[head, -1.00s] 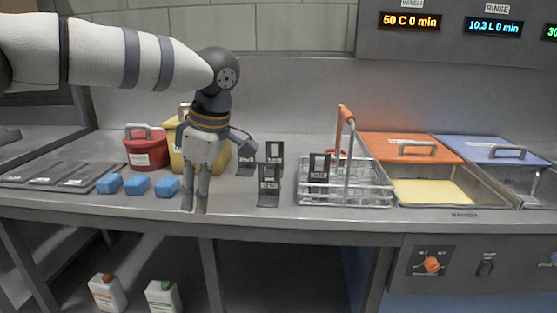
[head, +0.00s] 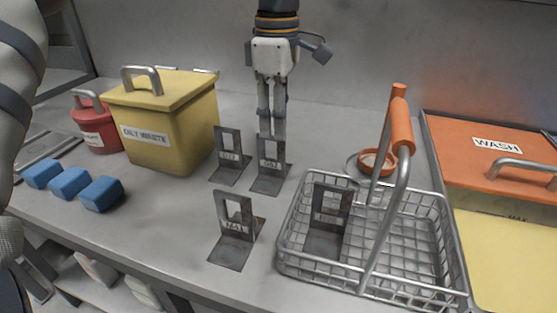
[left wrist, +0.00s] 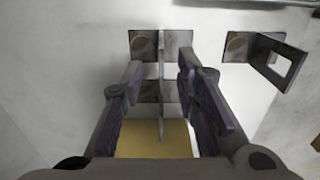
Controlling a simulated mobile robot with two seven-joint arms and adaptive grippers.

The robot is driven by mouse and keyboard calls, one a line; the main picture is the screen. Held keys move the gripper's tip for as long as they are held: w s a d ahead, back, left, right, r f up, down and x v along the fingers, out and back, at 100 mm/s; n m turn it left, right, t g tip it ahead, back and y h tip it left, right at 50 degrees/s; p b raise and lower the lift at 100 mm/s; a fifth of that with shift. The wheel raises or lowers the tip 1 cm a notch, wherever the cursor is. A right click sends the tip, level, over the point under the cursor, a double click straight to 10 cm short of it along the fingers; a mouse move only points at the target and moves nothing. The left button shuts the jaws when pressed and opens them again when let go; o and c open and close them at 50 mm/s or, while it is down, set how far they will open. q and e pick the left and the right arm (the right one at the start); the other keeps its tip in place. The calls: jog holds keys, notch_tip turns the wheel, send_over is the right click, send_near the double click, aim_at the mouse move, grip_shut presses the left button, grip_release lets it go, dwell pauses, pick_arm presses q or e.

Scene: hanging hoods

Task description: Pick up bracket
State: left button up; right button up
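Dark metal L-shaped brackets with window cut-outs stand on the steel counter: a back-left one (head: 230,157), a back-right one (head: 271,167) and a front one (head: 234,228). Another bracket (head: 329,222) stands in the wire basket. My left gripper (head: 272,128) points down behind the back-right bracket. In the left wrist view its fingers (left wrist: 160,75) are apart. Two brackets, an upper one (left wrist: 147,43) and a lower one (left wrist: 147,88), show in and beyond the gap; contact is not clear. My right gripper is out of view.
A yellow oily-waste bin (head: 165,135), a red bucket (head: 98,134) and blue blocks (head: 70,182) stand left. The wire basket (head: 440,235) with its tall orange-gripped handle (head: 401,125) stands right, beside an orange-lidded wash tank (head: 480,150). Counter behind the brackets is partly clear.

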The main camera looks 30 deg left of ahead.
aim_at(271, 159)
pick_arm(q)
jog(key=f, duration=0.5)
jog(key=a+f, duration=0.1)
jog(key=f, duration=0.2)
jog(key=shift+s, duration=0.25)
grip_shut()
